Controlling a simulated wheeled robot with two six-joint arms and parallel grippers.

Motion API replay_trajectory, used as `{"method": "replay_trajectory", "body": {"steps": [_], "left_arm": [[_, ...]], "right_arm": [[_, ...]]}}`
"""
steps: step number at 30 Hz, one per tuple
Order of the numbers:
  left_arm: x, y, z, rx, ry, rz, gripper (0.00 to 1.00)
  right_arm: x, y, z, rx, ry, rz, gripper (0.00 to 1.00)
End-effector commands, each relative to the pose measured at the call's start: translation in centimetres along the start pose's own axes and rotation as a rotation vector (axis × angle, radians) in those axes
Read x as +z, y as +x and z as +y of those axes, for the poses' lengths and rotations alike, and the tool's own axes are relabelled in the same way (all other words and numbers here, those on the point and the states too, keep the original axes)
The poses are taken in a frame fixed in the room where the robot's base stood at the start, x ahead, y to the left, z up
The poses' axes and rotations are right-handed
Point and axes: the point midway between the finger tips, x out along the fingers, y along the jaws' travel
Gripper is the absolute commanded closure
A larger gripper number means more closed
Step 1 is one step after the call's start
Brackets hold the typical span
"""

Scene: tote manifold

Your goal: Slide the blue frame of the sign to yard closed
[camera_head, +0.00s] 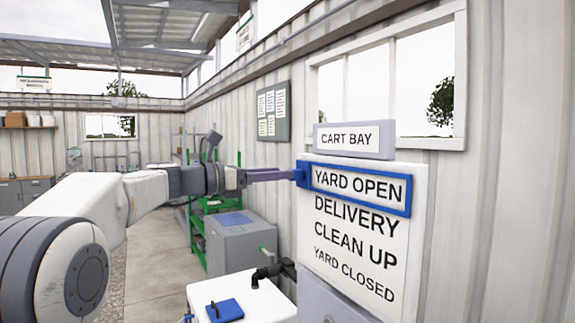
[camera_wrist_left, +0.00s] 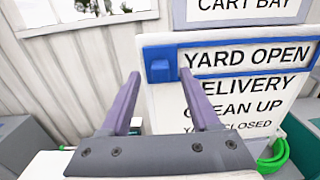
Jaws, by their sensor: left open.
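The white sign board (camera_head: 312,235) lists YARD OPEN, DELIVERY, CLEAN UP and YARD CLOSED from top to bottom. The blue frame (camera_head: 360,206) surrounds YARD OPEN, the top line. A blue tab (camera_head: 299,175) sticks out from the frame's left end; it also shows in the left wrist view (camera_wrist_left: 160,70). My left gripper (camera_head: 290,174) reaches the tab from the left in the head view. In the wrist view its two purple fingers (camera_wrist_left: 158,85) are open, one on each side of the tab; whether they touch it I cannot tell. My right gripper is not in view.
A CART BAY plate (camera_head: 354,140) sits above the board against the corrugated wall. Below left stand a white box (camera_head: 255,300) with a blue piece on top and a grey cabinet (camera_head: 238,245). Open floor lies farther left.

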Motion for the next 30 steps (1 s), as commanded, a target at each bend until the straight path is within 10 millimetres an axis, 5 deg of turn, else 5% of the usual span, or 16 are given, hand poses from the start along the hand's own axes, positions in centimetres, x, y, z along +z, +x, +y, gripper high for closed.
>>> {"method": "replay_trajectory", "body": {"steps": [6,17,22,23,30], "left_arm": [[0.1,2.9,0.0,-0.002,0.000,0.002,0.38],[-0.1,3.5,0.0,0.001,0.001,0.002,0.38],[-0.1,3.4,0.0,0.001,0.001,0.002,0.95],[-0.1,3.4,0.0,0.001,0.001,0.002,1.00],[-0.1,3.4,0.0,0.001,0.001,0.002,1.00]], "right_arm": [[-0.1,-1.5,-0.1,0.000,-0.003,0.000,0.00],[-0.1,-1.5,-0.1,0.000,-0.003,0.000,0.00],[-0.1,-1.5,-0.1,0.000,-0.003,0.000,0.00],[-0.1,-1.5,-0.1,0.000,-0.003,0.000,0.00],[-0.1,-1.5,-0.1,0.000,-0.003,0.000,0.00]]}}
